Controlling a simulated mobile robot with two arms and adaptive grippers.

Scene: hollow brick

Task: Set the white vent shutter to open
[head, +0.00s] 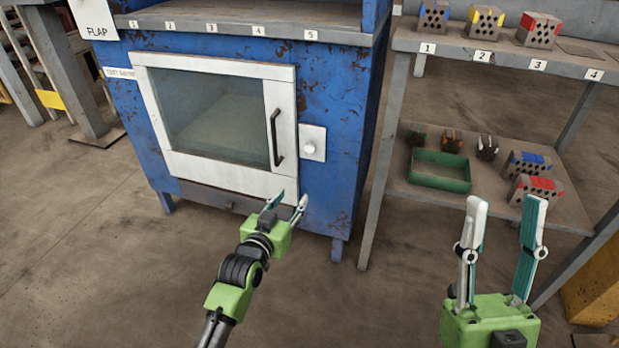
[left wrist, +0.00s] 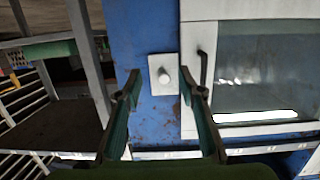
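A blue cabinet (head: 345,75) has a white-framed glass door (head: 212,69), closed, with a black vertical handle (head: 277,138). Right of the door is a white plate with a round white knob (head: 309,148); I cannot tell whether this is the vent shutter, and no other clear shutter shows. In the left wrist view the knob (left wrist: 164,76) appears between my fingertips, beyond them, with the handle (left wrist: 203,70) to its right. My left gripper (head: 287,204) is open and empty, in front of the door's lower right corner. My right gripper (head: 505,206) is open and empty at lower right.
A rack (head: 490,57) with numbered places stands to the right, holding perforated bricks with coloured bands. Its lower shelf holds a green tray (head: 428,183) and more bricks. A "FLAP" sign (head: 95,18) hangs upper left. The floor (head: 90,250) at left is clear.

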